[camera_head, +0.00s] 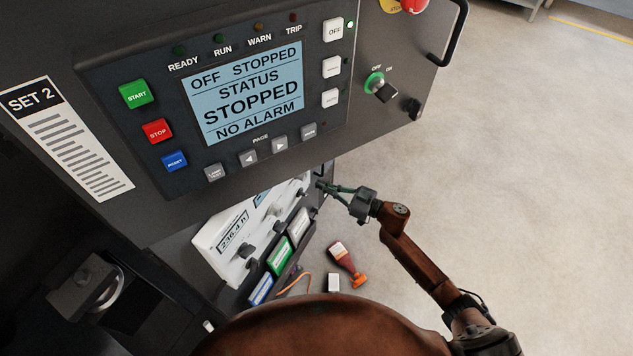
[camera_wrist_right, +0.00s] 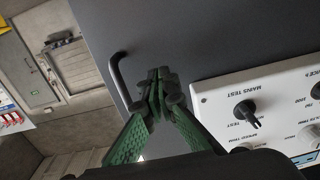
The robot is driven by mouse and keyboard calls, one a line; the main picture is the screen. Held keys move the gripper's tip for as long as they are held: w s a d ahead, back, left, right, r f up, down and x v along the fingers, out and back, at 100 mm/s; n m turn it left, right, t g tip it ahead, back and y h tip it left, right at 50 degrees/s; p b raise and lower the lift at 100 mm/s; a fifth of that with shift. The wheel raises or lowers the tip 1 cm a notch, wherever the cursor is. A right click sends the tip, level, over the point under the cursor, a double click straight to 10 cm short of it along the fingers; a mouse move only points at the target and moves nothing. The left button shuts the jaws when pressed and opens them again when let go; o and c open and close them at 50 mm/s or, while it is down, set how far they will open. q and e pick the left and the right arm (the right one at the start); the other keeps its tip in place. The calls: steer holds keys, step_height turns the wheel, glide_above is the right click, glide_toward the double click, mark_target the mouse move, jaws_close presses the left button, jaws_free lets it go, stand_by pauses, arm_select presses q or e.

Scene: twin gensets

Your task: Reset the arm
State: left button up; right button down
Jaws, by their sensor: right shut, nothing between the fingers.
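My right arm (camera_head: 418,262) comes in from the lower right of the head view, bent, with its rust-brown links over the floor. Its right gripper (camera_head: 324,186) points left, just below the SET 2 panel. In the right wrist view the green-padded fingers of this gripper (camera_wrist_right: 160,80) meet at their tips, with nothing between them. They are in front of a dark grey surface, beside a white panel with knobs (camera_wrist_right: 246,114). I cannot tell whether the tips touch anything. My left gripper is not in view.
The SET 2 control panel (camera_head: 60,225) has a screen (camera_head: 245,92) reading OFF STOPPED, STATUS STOPPED, NO ALARM. Floor at right is clear.

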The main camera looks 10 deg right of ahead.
steer(key=v, duration=1)
steer(key=shift+s, duration=0.1)
